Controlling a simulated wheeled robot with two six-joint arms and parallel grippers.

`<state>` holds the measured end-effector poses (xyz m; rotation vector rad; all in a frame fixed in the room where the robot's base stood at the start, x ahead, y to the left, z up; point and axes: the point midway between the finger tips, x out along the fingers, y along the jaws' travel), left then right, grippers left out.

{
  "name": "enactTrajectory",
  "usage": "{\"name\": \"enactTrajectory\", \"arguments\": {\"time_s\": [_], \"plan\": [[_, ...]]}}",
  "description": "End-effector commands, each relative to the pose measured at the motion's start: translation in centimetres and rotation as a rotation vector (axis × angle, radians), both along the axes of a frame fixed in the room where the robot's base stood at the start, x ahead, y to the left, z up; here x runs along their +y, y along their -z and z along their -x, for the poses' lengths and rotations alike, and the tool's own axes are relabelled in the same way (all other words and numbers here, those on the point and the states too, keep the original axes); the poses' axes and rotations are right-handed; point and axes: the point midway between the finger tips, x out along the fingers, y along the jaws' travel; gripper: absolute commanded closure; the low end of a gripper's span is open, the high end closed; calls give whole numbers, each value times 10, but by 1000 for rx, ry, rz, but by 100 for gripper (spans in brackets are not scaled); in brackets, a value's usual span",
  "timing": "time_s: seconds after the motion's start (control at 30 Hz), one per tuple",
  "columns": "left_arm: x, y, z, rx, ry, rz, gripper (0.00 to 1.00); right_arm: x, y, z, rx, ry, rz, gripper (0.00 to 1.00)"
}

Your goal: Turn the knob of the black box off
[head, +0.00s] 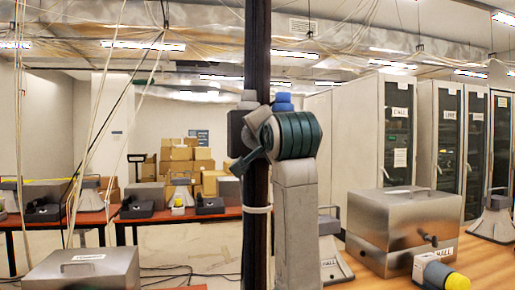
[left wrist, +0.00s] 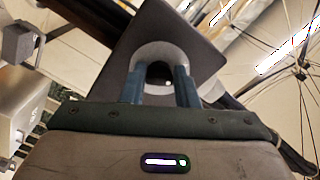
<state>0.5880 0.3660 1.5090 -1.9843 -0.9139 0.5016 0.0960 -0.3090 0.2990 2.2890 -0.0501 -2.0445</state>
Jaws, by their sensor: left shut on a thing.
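A dark box (head: 236,132) is fixed to the black upright post in the middle of the head view. In the left wrist view its dark square face (left wrist: 205,40) fills the top middle. In the head view my dark teal wrist is just right of the post, and the fingertips and knob are hard to make out. My right gripper is not in view.
A steel box (head: 400,222) stands on the wooden table at right, near a blue and yellow capped device (head: 440,276). Another steel box (head: 84,272) is at lower left. Red tables and stacked cartons (head: 183,160) are behind. Thin cables hang at left.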

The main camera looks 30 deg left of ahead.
Motion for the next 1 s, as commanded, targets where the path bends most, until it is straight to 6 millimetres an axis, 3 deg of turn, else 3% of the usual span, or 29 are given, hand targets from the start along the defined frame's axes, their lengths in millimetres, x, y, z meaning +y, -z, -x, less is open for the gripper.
{"name": "enactTrajectory", "arguments": {"time_s": [0.4,0.97,1.0], "plan": [[0,-2,0,-158,1,124,96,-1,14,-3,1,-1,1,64],[0,-4,0,-183,2,144,95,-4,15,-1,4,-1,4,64],[0,-4,0,-183,2,144,71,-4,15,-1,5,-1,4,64]]}}
